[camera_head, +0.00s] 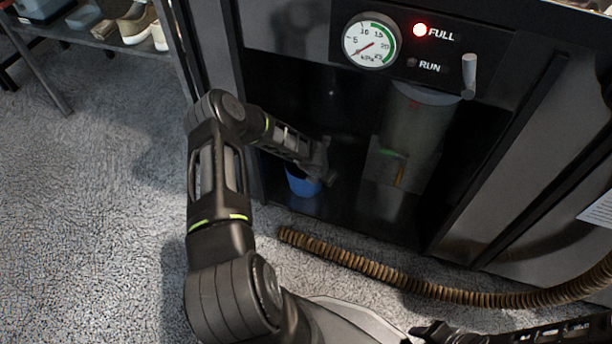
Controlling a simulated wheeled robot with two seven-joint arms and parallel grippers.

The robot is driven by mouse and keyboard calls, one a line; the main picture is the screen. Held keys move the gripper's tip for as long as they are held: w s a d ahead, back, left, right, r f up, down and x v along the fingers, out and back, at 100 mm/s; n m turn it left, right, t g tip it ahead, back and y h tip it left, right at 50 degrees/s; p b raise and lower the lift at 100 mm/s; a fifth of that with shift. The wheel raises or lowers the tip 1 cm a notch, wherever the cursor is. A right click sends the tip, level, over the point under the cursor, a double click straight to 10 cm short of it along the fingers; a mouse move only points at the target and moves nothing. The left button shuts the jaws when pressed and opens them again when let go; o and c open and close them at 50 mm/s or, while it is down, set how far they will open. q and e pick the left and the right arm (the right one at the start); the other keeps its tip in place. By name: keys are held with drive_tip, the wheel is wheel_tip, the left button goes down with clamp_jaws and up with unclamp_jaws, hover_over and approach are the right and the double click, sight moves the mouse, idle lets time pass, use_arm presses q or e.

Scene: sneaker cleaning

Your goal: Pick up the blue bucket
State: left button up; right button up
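The blue bucket (301,184) stands in the dark recess of the machine, low and near its left side. My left arm reaches into the recess, and my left gripper (323,172) is right at the bucket's upper right side, overlapping it in the picture. The gripper and forearm hide much of the bucket's rim. The fingers are dark and small against the recess, so I cannot tell whether they hold the bucket. Part of my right arm lies along the lower right edge, with what looks like its gripper (430,332) at the left end, partly cut off.
The machine's panel has a pressure gauge (371,41), a lit red FULL lamp (420,30) and a lever (469,75). A cloudy cylinder (412,125) hangs right of the bucket. A ribbed brown hose (400,272) lies in front. A shoe rack (125,48) stands upper left; left floor is clear.

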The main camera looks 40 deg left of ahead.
use_arm(q)
drive_tip(key=shift+c, duration=0.2)
clamp_jaws()
idle(0.3)
idle(1.1)
